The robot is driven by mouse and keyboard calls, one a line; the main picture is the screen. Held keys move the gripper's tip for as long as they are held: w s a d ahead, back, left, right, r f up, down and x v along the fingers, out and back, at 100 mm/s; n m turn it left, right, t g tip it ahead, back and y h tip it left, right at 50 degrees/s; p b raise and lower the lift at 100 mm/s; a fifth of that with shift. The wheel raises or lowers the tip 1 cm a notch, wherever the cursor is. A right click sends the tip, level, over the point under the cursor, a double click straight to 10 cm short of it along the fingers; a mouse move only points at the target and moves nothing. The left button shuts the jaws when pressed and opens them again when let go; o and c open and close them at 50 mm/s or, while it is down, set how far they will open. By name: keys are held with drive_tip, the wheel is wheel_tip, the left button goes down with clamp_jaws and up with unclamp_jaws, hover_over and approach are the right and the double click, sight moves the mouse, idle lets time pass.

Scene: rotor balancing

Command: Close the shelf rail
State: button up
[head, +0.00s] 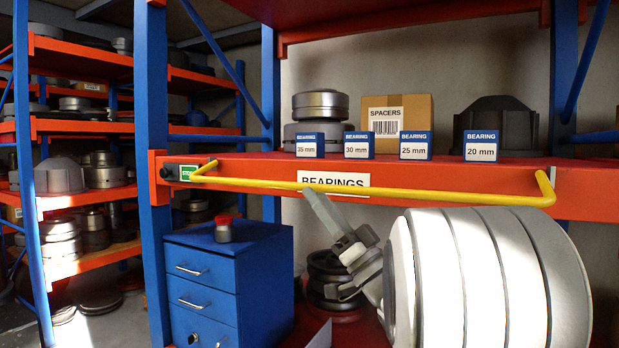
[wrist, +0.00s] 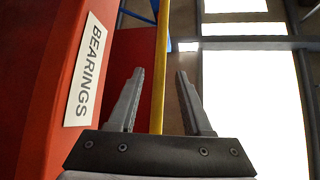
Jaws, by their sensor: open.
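The yellow shelf rail (head: 400,196) runs across the front of the orange shelf beam (head: 240,170), standing out from it. Its left end bends back near a black knob (head: 166,172) and a small green label (head: 189,174); the label's text is too small to read surely. Its right end bends back at the beam's right. My gripper (head: 322,242) is open and empty below the rail's middle, one fingertip close under it. In the wrist view the rail (wrist: 161,45) passes between the spread fingers of my gripper (wrist: 160,74); I cannot tell whether they touch it.
Several blue bearing boxes (head: 415,146), a spacers carton (head: 397,118) and metal parts stand on the shelf above the beam. A blue drawer cabinet (head: 203,290) with a red-topped item (head: 223,229) stands lower left. A blue post (head: 152,110) rises at the beam's left end.

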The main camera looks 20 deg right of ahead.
drive_tip(key=shift+p+x, duration=0.4)
drive_tip(key=shift+x, duration=1.5)
clamp_jaws()
